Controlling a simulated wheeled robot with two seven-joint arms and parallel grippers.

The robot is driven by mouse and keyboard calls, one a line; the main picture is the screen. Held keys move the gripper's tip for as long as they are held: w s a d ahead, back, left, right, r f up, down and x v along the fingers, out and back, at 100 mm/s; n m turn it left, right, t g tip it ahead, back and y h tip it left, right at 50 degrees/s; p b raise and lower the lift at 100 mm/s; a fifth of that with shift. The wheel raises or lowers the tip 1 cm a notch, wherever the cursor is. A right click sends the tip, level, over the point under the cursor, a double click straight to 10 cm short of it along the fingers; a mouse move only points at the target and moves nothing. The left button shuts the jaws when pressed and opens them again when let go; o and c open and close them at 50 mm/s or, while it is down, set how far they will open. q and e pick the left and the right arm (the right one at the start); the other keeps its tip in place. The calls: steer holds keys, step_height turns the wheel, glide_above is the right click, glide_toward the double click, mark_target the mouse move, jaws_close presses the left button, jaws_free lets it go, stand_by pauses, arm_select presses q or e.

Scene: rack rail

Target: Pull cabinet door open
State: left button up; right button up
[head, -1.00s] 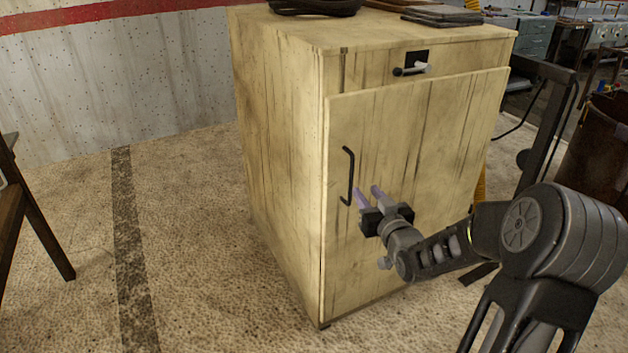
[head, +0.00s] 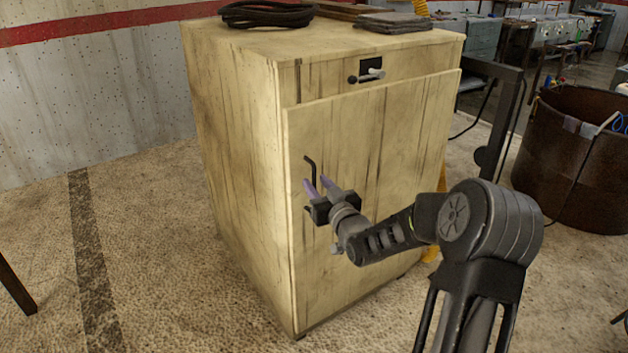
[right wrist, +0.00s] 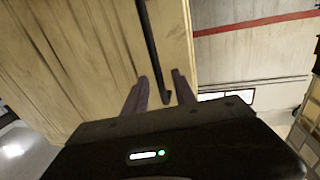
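The wooden cabinet (head: 235,130) stands in the middle of the head view. Its door (head: 400,150) looks shut against the front. A black bar handle (head: 312,168) runs upright near the door's left edge, and it also shows in the right wrist view (right wrist: 150,40). My right gripper (head: 319,184) is at the lower half of the handle, with its purplish fingers pointing at the door. In the right wrist view the open fingers (right wrist: 160,78) lie on either side of the handle's lower end, with a gap visible. The left gripper is out of view.
A coiled black cable (head: 266,14) and a grey stack (head: 393,22) lie on the cabinet top. A rusty barrel (head: 570,165) stands at the right. The floor left of the cabinet is largely clear.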

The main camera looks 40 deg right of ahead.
steer(key=shift+x, duration=1.15)
steer(key=shift+c, duration=0.2)
jaws_close()
stand_by(0.4)
